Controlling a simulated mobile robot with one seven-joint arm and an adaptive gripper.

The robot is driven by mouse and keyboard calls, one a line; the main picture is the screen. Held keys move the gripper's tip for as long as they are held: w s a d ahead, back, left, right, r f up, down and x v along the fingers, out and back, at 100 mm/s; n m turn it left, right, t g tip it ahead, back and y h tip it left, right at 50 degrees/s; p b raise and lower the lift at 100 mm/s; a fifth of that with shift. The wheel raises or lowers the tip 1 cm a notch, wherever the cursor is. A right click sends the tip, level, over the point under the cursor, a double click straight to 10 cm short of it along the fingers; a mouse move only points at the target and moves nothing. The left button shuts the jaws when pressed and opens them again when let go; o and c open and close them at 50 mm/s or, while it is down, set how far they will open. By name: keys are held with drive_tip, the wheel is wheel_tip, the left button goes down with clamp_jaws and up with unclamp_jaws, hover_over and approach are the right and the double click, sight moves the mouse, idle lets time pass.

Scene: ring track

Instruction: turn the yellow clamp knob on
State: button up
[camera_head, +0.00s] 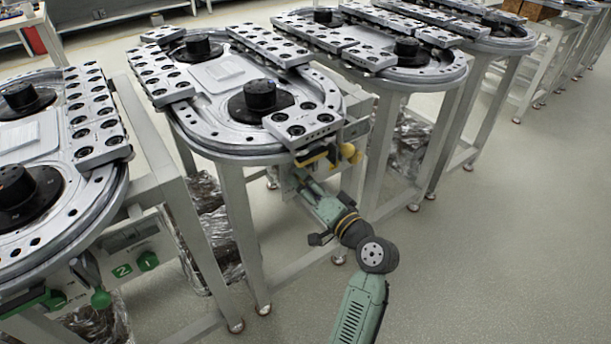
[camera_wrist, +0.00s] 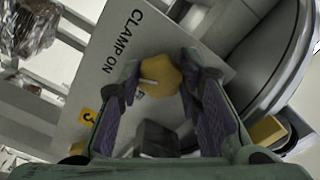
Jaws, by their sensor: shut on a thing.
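The yellow clamp knob (camera_wrist: 161,74) is in the middle of the wrist view, on a grey panel (camera_wrist: 95,90) lettered "CLAMP ON". A short pale mark on the knob points left in the picture. More lettering beside the knob is mostly hidden. My gripper (camera_wrist: 163,88) has one finger on each side of the knob and is shut on it. In the head view my gripper (camera_head: 308,185) reaches the front of the middle ring-track table, below its edge; the hold itself is too small to make out there.
A yellow knob (camera_head: 348,151) shows at the table's right front corner. The ring track (camera_head: 215,137) overhangs the panel; its rim (camera_wrist: 285,75) curves close on the right in the wrist view. A table leg (camera_head: 243,240) stands left of my arm. Open floor (camera_head: 480,250) lies to the right.

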drive_tip(key=shift+r+m+p, duration=0.1)
drive_tip(key=shift+m+p, duration=1.5)
drive_tip(key=shift+m, duration=0.5)
drive_tip(key=o, duration=1.1)
drive_tip(key=shift+o, duration=0.2)
drive_tip(key=shift+s, duration=0.1)
drive_tip(key=v, duration=1.2)
